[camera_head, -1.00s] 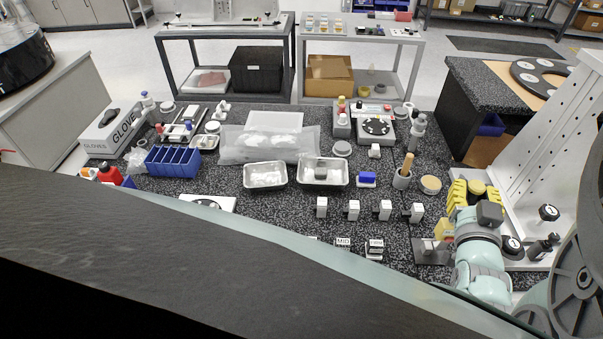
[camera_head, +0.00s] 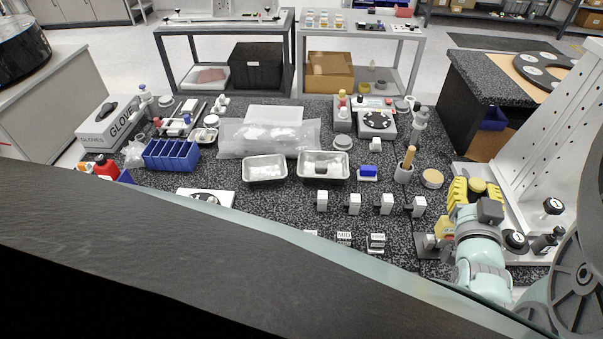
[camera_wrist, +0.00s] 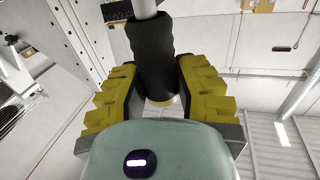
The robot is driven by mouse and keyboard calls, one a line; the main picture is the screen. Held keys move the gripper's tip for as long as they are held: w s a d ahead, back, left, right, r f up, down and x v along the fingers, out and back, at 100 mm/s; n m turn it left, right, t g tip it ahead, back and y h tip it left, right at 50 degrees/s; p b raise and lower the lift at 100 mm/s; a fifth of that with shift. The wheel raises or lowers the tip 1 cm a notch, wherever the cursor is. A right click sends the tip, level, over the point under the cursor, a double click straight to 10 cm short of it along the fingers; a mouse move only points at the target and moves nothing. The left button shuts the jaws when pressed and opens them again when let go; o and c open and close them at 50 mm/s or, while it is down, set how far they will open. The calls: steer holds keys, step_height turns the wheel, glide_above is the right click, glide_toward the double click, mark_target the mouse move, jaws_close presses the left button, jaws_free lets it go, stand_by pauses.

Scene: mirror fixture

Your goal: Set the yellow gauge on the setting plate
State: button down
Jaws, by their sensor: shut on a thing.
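My gripper (camera_head: 474,190), with yellow stepped finger pads, is at the right of the bench in the head view. A round yellow end (camera_head: 478,186) shows between the pads. In the wrist view my gripper (camera_wrist: 160,88) is shut on a black-sleeved part (camera_wrist: 153,50) with a grey rod above and a pale yellow end below. I cannot tell whether this is the yellow gauge. A small yellow block (camera_head: 445,227) shows left of my wrist, by a grey stand (camera_head: 430,246). I cannot pick out the setting plate for certain.
A white perforated upright panel (camera_head: 560,130) stands right of my gripper, with black knobs (camera_head: 552,206) near its foot. Several small white blocks (camera_head: 387,203) stand to the left.

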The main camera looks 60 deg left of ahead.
steer(key=shift+f+b, duration=0.5)
steer(key=shift+b, duration=0.05)
steer(key=c, duration=0.7)
jaws_free()
steer(key=shift+r, duration=0.1)
steer(key=shift+r, duration=4.9)
